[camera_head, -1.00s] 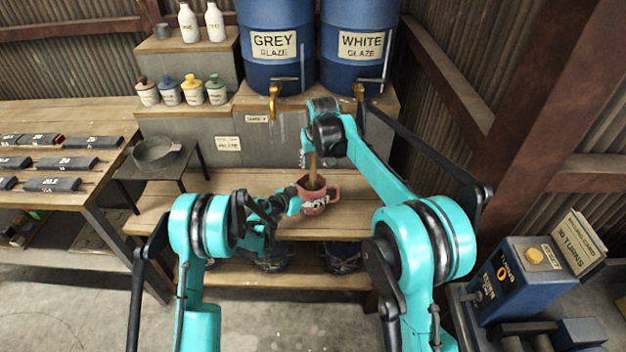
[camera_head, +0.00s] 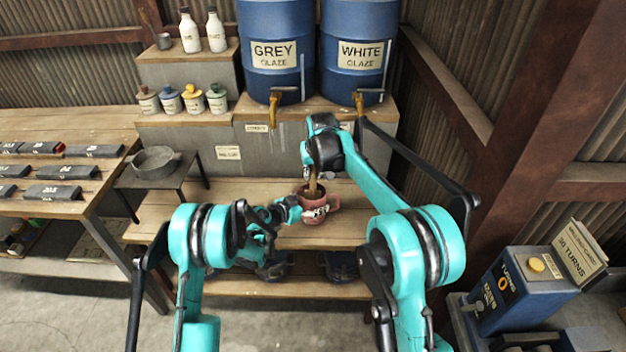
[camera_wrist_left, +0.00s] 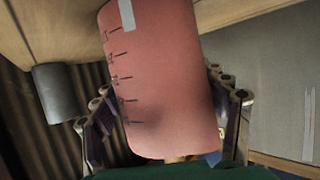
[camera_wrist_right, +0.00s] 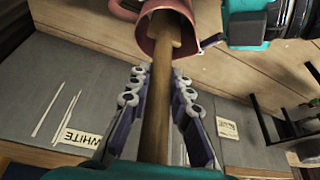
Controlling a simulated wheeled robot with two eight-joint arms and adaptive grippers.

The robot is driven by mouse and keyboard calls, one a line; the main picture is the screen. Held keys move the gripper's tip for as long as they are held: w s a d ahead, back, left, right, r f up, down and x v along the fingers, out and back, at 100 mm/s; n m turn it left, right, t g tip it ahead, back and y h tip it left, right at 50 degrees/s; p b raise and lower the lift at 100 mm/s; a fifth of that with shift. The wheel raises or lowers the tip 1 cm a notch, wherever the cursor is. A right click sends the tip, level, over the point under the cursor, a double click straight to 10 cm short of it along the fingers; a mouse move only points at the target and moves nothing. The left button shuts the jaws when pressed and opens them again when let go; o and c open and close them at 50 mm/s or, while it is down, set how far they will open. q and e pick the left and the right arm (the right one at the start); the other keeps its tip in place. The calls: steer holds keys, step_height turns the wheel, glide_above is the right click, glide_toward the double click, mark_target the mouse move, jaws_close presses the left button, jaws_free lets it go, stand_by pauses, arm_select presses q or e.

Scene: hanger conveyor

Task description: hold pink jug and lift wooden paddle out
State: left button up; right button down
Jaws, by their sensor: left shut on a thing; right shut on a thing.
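The pink jug (camera_head: 314,209) stands upright on the wooden bench (camera_head: 240,215) below the glaze drums. My left gripper (camera_head: 292,210) is shut on the jug's left side; in the left wrist view the jug (camera_wrist_left: 165,70) fills the space between its fingers (camera_wrist_left: 165,125). The wooden paddle (camera_head: 313,182) stands in the jug with its handle upward. My right gripper (camera_head: 312,168) is above the jug, shut on the handle. In the right wrist view the paddle (camera_wrist_right: 158,90) runs between the fingers (camera_wrist_right: 158,105) and its lower end is inside the jug (camera_wrist_right: 180,38).
Blue grey-glaze (camera_head: 277,30) and white-glaze (camera_head: 360,30) drums with taps stand behind the jug. A small table with a bowl (camera_head: 156,161) is at left. A blue turns counter box (camera_head: 520,285) is at lower right. Bench space right of the jug is clear.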

step_height(320, 180, up, 10)
steer(key=shift+f, duration=0.25)
arm_select(q)
steer(key=o, duration=1.5)
